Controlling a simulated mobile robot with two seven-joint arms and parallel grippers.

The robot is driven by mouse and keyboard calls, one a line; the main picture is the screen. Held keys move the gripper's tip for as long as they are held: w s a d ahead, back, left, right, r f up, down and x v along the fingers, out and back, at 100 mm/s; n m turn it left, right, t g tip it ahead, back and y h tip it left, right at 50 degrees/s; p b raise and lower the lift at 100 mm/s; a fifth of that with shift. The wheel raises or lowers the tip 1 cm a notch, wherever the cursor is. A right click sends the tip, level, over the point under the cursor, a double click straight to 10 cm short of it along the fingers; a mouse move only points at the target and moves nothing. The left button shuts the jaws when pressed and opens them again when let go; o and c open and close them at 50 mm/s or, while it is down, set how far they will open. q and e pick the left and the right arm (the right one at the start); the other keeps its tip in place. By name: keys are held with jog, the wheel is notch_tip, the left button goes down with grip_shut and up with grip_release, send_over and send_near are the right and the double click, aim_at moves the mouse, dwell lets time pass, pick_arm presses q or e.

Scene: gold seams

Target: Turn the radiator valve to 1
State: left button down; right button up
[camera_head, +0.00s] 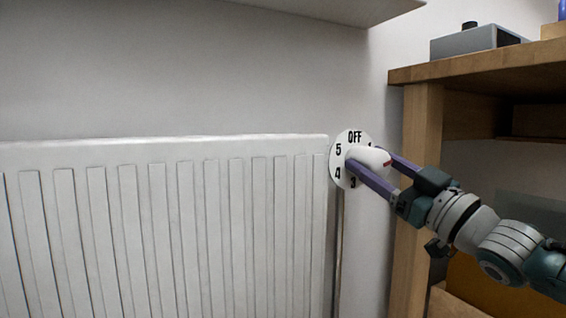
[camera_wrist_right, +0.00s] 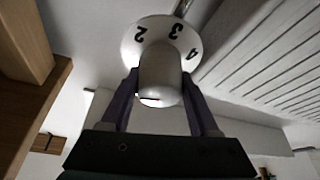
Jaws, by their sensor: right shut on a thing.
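The white valve knob (camera_head: 366,156) sits in front of a round white dial (camera_head: 337,163) at the radiator's right end. The dial shows OFF at the top, 5 and 4 at left and 3 at the bottom; the 1 is partly covered and the 2 is hidden. A red mark shows on the knob's right end; which number it faces I cannot tell. My right gripper (camera_head: 371,162) is shut on the knob, one purple finger on each side. In the right wrist view the knob (camera_wrist_right: 160,72) stands between the fingers, with 2, 3 and 4 visible behind it. My left gripper is out of view.
The white ribbed radiator (camera_head: 165,230) fills the left. A pipe (camera_head: 339,250) runs down below the dial. A wooden shelf unit (camera_head: 414,180) stands close on the right, with a grey box (camera_head: 465,44) on top. A pale ledge overhangs at the top.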

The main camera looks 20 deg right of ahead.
jog(key=shift+f+n+g+y, duration=0.1)
jog(key=shift+n+g+y, duration=0.45)
jog(key=shift+n, duration=0.95)
jog(key=o, duration=1.4)
